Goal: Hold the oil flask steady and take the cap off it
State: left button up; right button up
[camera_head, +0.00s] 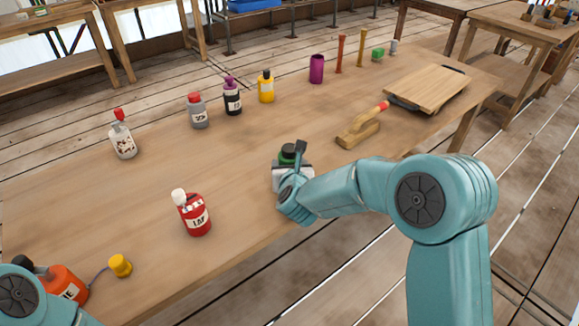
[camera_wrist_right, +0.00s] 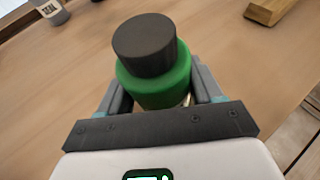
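A green flask (camera_head: 287,159) with a dark cap (camera_head: 288,149) stands near the table's front edge; I see no label on it, so I cannot confirm that it holds oil. My right gripper (camera_head: 291,165) is at this flask. In the right wrist view, the green body (camera_wrist_right: 157,85) is between the two grey fingers (camera_wrist_right: 160,88), below the dark cap (camera_wrist_right: 145,44), which is on. Whether the fingers press on the body or stand just clear is unclear. My left arm shows at the bottom left corner of the head view; its gripper is out of sight.
A red bottle (camera_head: 194,216) with a white cap stands left of the flask. An orange bottle (camera_head: 66,286) and a yellow cap (camera_head: 120,265) are at lower left. Several other bottles line the back. A wooden tool (camera_head: 358,134) and a board (camera_head: 428,88) lie right.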

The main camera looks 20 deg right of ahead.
jog(key=shift+r, duration=0.1)
notch_tip(320, 180, up, 20)
jog(key=p, duration=0.5)
jog(key=o, duration=0.6)
jog(key=c, duration=1)
